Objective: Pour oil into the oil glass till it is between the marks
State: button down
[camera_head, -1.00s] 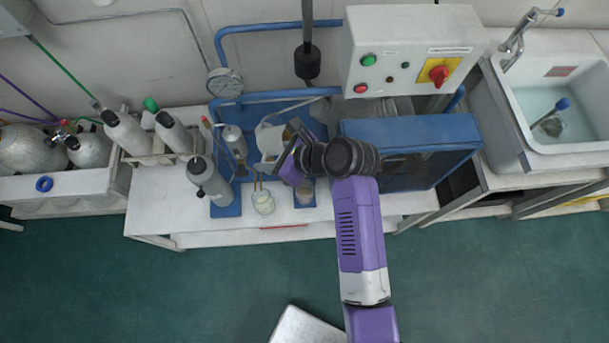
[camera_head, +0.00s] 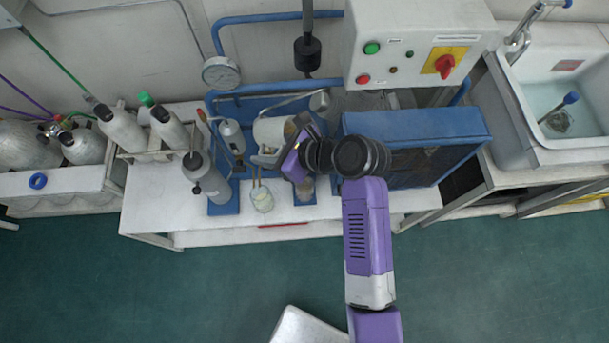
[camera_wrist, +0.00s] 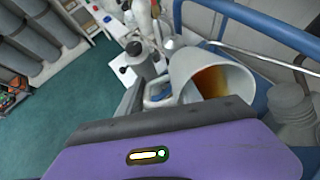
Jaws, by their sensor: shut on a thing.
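A white jug (camera_wrist: 219,83) with amber oil (camera_wrist: 210,80) inside fills the middle of the wrist view, its open mouth facing the camera. It looks tilted. The jug also shows in the head view (camera_head: 268,132), over the bench against the blue frame. My gripper (camera_head: 285,152) is at the jug's right side and is shut on it. In the wrist view its purple body fills the bottom and hides the grip itself. I cannot make out the oil glass or its marks for certain. No stream of oil is visible.
A grey cylinder (camera_head: 206,180) and a shallow glass dish (camera_head: 262,198) stand left and in front of the jug. A blue unit (camera_head: 417,132) is to the right, under a control box (camera_head: 420,45). A pressure gauge (camera_head: 221,72) is behind.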

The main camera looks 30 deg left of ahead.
jog(key=shift+a+b, duration=0.35)
jog(key=shift+b, duration=0.2)
dwell(0.4)
jog(key=shift+w+a+f+y+b, duration=0.15)
jog(key=shift+w+y+b, duration=0.3)
jog(key=shift+b, duration=0.85)
jog(key=shift+s+a+y+b, duration=0.3)
jog(key=shift+a+y+b, duration=0.05)
jog(key=shift+b, duration=0.55)
jog(key=shift+f+y+b, duration=0.1)
jog(key=shift+y+b, duration=0.2)
jog(key=shift+b, duration=0.85)
jog(key=shift+r+p, duration=0.55)
jog(key=shift+p, duration=0.65)
jog(key=h+p, duration=0.1)
jog(key=p, duration=0.2)
jog(key=h+p, duration=0.1)
jog(key=p, duration=0.3)
jog(key=shift+r, duration=0.35)
jog(key=shift+f+h+p, duration=0.3)
jog(key=shift+h+p, duration=0.2)
jog(key=shift+p, duration=0.3)
jog(key=shift+f, duration=0.7)
